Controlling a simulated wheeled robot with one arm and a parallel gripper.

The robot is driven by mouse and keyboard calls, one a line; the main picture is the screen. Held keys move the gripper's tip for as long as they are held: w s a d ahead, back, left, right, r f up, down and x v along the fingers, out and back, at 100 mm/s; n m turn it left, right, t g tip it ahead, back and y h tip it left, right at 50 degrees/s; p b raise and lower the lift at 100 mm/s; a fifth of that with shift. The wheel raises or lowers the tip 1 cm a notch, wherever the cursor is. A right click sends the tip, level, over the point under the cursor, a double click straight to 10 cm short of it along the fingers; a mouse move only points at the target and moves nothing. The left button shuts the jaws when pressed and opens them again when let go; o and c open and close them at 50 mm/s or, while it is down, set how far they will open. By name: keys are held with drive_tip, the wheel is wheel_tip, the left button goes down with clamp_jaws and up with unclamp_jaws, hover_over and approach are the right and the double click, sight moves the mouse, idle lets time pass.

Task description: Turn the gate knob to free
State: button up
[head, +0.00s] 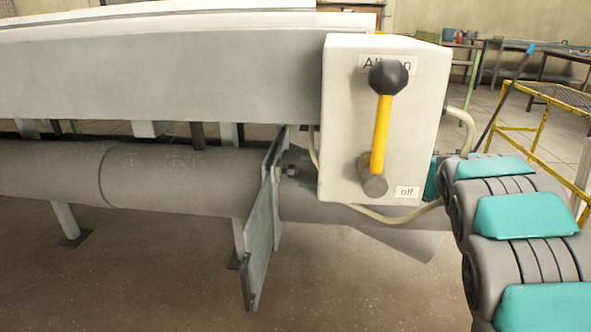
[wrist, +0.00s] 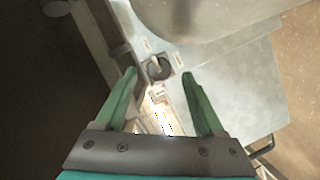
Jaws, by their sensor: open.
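The gate knob (wrist: 160,69) shows in the wrist view as a small dark round knob with a pale bar across it, on a grey plate. Small pale labels sit around it, too small to read, so I cannot tell which one the bar points to. My gripper (wrist: 160,74) is open, its two green fingers to the left and right of the knob in the picture. Nothing is between the fingers near my palm. I cannot tell how far the knob lies beyond the fingertips. The head view shows neither my fingers nor the knob clearly.
A white box (head: 338,130) in the head view carries a yellow lever (head: 381,135) with a black ball, pointing up to a partly covered label; "off" is below. A grey pipe (head: 180,178) and hanging plate (head: 262,220) are left of it. A yellow frame (head: 540,125) stands behind right.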

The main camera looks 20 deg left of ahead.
sight(296, 170)
drive_tip(key=shift+x, duration=2.15)
clamp_jaws()
